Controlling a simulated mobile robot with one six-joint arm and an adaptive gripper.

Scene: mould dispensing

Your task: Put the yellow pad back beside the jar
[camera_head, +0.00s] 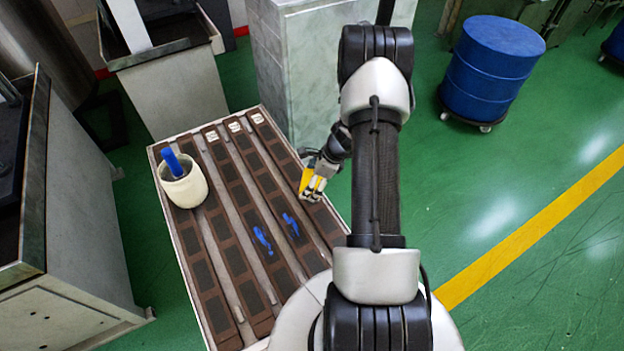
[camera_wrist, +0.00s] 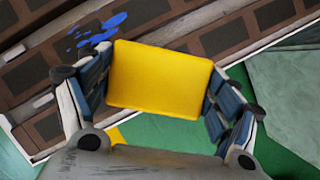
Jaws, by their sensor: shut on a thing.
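The yellow pad (camera_wrist: 160,80) is held between the two fingers of my gripper (camera_wrist: 158,85), which is shut on it. In the head view the pad (camera_head: 306,180) shows as a small yellow patch at my gripper (camera_head: 314,190), over the right side of the table. The pale jar (camera_head: 185,187) stands upright on the table's left side, with a blue handle (camera_head: 174,164) sticking out of it. My gripper is well to the right of the jar. I cannot tell how high the pad is above the table.
The table (camera_head: 181,254) carries long brown mould strips (camera_head: 225,250) with several dark cavities. Blue splashes (camera_head: 262,240) lie on the middle strips, and white blocks (camera_head: 234,127) sit at the far ends. A grey cabinet (camera_head: 300,75) stands behind. A blue drum (camera_head: 490,70) stands at right.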

